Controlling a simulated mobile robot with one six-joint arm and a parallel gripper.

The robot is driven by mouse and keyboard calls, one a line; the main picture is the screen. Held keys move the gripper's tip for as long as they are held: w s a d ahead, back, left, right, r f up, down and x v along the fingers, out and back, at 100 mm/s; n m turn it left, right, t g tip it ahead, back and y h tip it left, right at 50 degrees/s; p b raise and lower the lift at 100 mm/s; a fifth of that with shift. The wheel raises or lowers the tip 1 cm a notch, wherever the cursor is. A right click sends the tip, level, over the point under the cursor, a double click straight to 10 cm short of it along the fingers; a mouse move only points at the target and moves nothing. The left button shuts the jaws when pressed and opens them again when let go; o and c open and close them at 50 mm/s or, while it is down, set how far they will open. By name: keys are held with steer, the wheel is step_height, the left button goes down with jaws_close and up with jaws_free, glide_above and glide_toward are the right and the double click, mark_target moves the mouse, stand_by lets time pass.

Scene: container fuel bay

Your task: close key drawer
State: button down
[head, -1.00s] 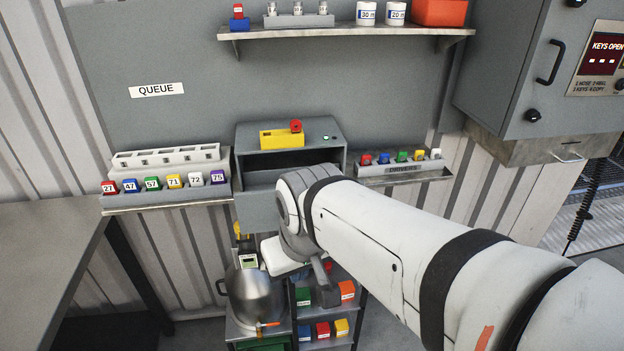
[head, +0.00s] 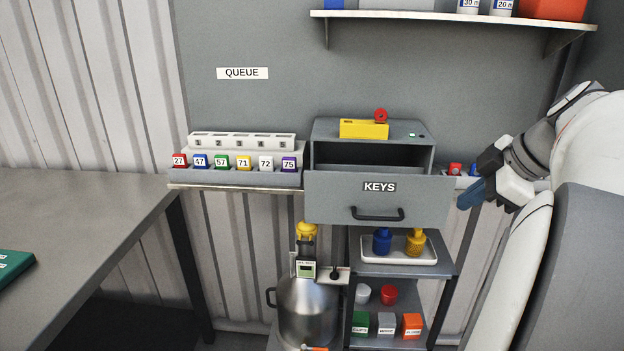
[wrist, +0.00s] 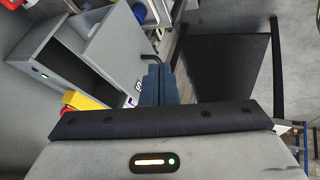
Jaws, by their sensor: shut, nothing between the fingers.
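The key drawer (head: 330,205) is a grey drawer with a KEYS label and a black bar handle (head: 378,215). It stands pulled out of its grey housing (head: 425,150), and the dark gap above its front shows. My gripper (head: 466,197) is just right of the drawer front, with its blue fingers shut and empty. Whether the fingers touch the drawer's edge cannot be told. In the wrist view the shut fingers (wrist: 160,70) point toward the drawer front (wrist: 115,45), which is at the upper left.
A yellow block (head: 363,130) with a red knob lies on the housing. The queue rack (head: 235,177) with numbered tags is to the left. Below stand a metal pot (head: 308,310) and a shelf cart (head: 440,268) with bottles. A grey table (head: 90,215) fills the left.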

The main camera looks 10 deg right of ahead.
mark_target(440, 208)
steer(key=shift+n, duration=0.6)
steer(key=w+f, duration=0.2)
steer(key=w, duration=0.1)
steer(key=w+f, duration=0.2)
steer(key=f, duration=0.1)
steer(key=w+f, duration=0.2)
steer(key=w, duration=0.1)
steer(key=shift+w+d+f, duration=0.3)
steer(key=shift+d+f, duration=0.05)
steer(key=shift+f, duration=0.05)
steer(key=shift+w+d, duration=0.1)
steer(key=shift+w, duration=0.2)
